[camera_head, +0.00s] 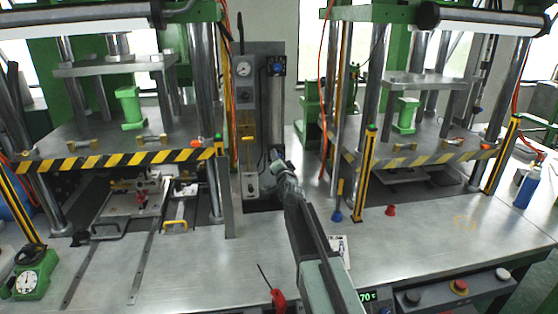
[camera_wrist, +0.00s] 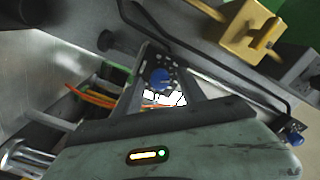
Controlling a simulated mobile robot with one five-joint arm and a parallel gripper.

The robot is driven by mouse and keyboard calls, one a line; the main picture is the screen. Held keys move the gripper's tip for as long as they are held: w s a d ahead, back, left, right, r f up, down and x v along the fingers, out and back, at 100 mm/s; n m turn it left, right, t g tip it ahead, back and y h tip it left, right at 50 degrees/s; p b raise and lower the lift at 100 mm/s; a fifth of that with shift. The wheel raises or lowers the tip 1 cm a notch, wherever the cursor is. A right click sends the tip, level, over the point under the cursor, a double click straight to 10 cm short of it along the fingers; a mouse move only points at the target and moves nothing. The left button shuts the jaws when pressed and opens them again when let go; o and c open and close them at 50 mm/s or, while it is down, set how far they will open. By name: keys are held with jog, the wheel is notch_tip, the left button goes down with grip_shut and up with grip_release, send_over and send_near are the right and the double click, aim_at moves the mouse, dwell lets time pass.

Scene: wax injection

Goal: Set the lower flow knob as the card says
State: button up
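My gripper (camera_head: 277,157) reaches up to the grey panel between the two presses. In the wrist view its dark fingers (camera_wrist: 164,72) stand apart, with a blue knob (camera_wrist: 160,79) showing in the gap; I see no clear contact. In the head view a blue knob on a dark dial plate (camera_head: 277,66) sits high on the panel, above my gripper. I cannot tell whether it is the same knob. Any knob directly behind my gripper is hidden. A white card (camera_head: 340,248) lies on the bench, partly covered by my arm; its writing is unreadable.
Striped guards (camera_head: 120,159) front the presses. A red-handled tool (camera_head: 278,299) and a red cap (camera_head: 390,210) lie on the bench. The bench's right part is mostly clear.

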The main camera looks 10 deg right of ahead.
jog(key=shift+s, duration=4.05)
jog(key=s+a+f+n+g+y, duration=0.1)
jog(key=s+a+f+n+g, duration=0.3)
jog(key=s+f, duration=0.45)
jog(key=s+a+f+n+g+y, duration=0.1)
jog(key=s+f+n+g, duration=0.3)
jog(key=s+f+g, duration=0.4)
jog(key=s+d+f+g, duration=0.1)
jog(key=s+f, duration=0.1)
jog(key=s, duration=0.1)
jog(key=s+d+f+n+g, duration=0.1)
jog(key=s+f, duration=0.1)
jog(key=s, duration=0.1)
jog(key=s+d+f+h, duration=0.1)
jog(key=s+f, duration=0.1)
jog(key=s, duration=0.1)
jog(key=shift+s+f+n+g, duration=0.15)
jog(key=shift+s+n+g, duration=0.15)
jog(key=shift+g, duration=0.1)
jog(key=s+g, duration=0.1)
jog(key=s, duration=0.1)
jog(key=s+d+g, duration=0.1)
jog(key=s, duration=0.1)
jog(key=s+f+g+h, duration=0.1)
jog(key=s, duration=0.1)
jog(key=shift+s+d+n, duration=0.3)
jog(key=shift+s+d, duration=0.05)
